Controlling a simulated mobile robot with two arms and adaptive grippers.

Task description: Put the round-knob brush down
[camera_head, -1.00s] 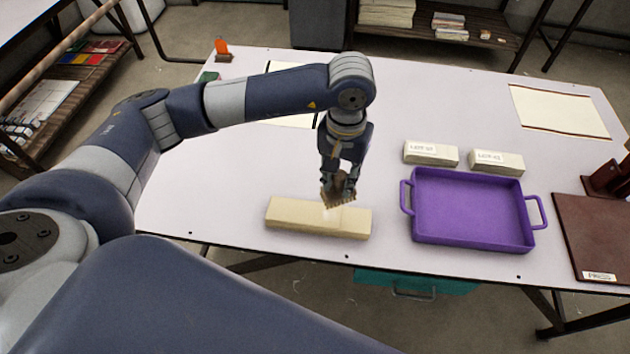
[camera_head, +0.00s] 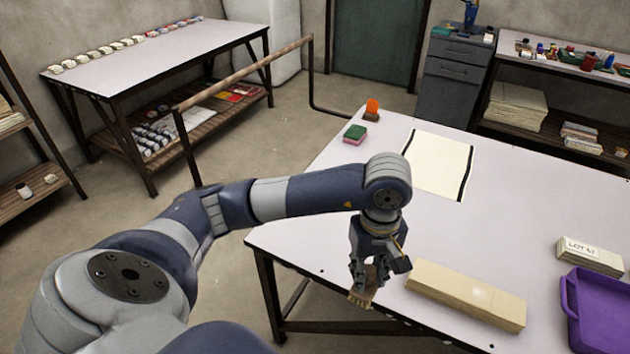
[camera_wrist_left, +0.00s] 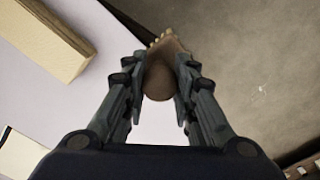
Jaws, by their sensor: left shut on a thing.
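My left gripper (camera_head: 368,278) points down at the table's front edge, left of the cream block (camera_head: 467,294). It is shut on the round-knob brush (camera_head: 360,298), whose bristles hang below the fingers. In the left wrist view the brush's round brown knob (camera_wrist_left: 160,82) sits between the two fingers (camera_wrist_left: 160,95), with a bit of bristle beyond it. The brush looks held in the air, apart from the block; its exact height over the table is hard to tell. My right gripper is not in view.
The white table (camera_head: 330,220) has bare room left of the block. A cream sheet with dark edges (camera_head: 440,165), a green-and-pink sponge (camera_head: 355,134) and an orange item (camera_head: 372,107) lie farther back. A purple tray (camera_head: 600,310) and a labelled block (camera_head: 590,255) are at right.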

